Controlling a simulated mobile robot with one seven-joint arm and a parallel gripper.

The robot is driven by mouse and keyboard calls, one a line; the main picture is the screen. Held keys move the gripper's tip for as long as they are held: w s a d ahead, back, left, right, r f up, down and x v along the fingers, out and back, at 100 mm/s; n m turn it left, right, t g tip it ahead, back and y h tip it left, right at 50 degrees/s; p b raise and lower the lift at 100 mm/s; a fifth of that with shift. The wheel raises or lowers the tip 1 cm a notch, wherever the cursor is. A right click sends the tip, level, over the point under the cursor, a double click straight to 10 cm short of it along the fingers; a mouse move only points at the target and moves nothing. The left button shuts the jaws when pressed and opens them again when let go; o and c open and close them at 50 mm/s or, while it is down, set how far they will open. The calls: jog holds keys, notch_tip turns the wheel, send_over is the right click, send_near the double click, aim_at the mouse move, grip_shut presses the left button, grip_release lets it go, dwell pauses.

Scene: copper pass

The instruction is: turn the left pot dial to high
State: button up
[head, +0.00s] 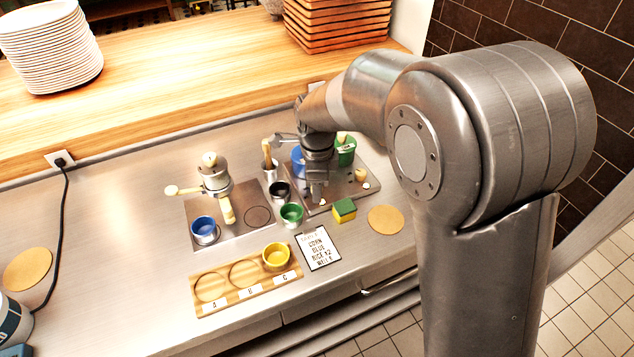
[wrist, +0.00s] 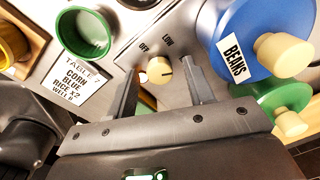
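In the wrist view the cream left dial (wrist: 159,71) sits on a steel panel, with OFF and LOW printed beside it. A small dark mark shows on its face; which setting it points to I cannot tell clearly. My gripper (wrist: 160,84) is open, its fingers on either side of the dial with gaps visible. In the head view my gripper (head: 317,196) points down at the front of the pot station. The blue pot (wrist: 245,35) labelled BEANS and the green pot (wrist: 275,98) stand beside the panel. Part of another cream piece is hidden behind my gripper.
A green cup (head: 291,214), a yellow-green sponge (head: 344,210) and an order card (head: 318,248) lie close in front. A wooden tray (head: 222,295) holds a yellow cup (head: 276,256).

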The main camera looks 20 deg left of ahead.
notch_tip(320, 180, up, 11)
jog(key=shift+s, duration=0.2)
dwell(0.5)
jog(key=shift+d+f, duration=0.1)
jog(key=shift+f, duration=0.05)
